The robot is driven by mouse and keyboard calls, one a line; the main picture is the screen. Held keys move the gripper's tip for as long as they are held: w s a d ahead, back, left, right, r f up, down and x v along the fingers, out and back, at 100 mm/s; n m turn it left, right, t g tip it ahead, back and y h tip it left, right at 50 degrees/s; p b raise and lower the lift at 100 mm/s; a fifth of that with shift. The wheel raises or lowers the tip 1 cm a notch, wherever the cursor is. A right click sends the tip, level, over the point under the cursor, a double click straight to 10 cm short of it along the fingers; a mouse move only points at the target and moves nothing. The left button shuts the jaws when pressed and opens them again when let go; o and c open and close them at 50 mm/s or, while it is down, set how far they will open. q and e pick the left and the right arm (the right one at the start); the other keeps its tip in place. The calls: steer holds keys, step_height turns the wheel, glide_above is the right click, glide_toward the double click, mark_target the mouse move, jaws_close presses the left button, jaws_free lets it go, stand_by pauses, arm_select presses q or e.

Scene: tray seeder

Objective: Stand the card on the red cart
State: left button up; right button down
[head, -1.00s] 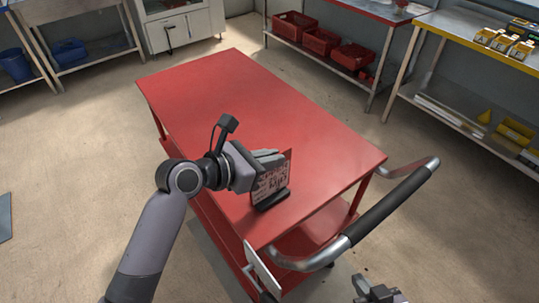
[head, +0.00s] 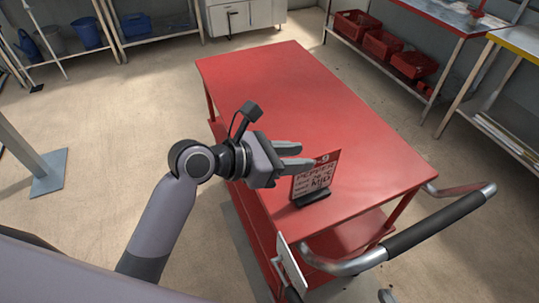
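The card (head: 315,177) has a red top band and dark lettering, with "PEPPER" and "MID" readable. It stands upright in a small black base (head: 312,199) on the top of the red cart (head: 290,95), close to the cart's near edge. My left gripper (head: 303,156) is just left of the card's upper edge. Its two fingers are spread apart with nothing seen between them, and the fingertips look clear of the card.
The cart's push handle (head: 430,228) juts out at its right end. A pale panel (head: 290,264) hangs at the near corner. A shelf with red bins (head: 357,25) stands at the back right. A grey post (head: 22,140) stands on the left. The rest of the cart top is clear.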

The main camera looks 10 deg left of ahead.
arm_select(q)
steer(key=v, duration=0.6)
steer(key=s+a+f+m+t+y, duration=0.1)
steer(key=a+f+m+y, duration=0.25)
steer(key=f+m, duration=0.35)
steer(key=s+a+f+m+t+y, duration=0.15)
steer(key=a+f+m, duration=0.3)
steer(key=f, duration=0.45)
steer(key=s+a+f+m+y, duration=0.3)
steer(key=s+f+m, duration=0.6)
steer(key=m, duration=0.7)
steer(key=shift+s+a+y, duration=0.35)
steer(key=shift+s+y, duration=0.05)
steer(key=shift+s, duration=0.1)
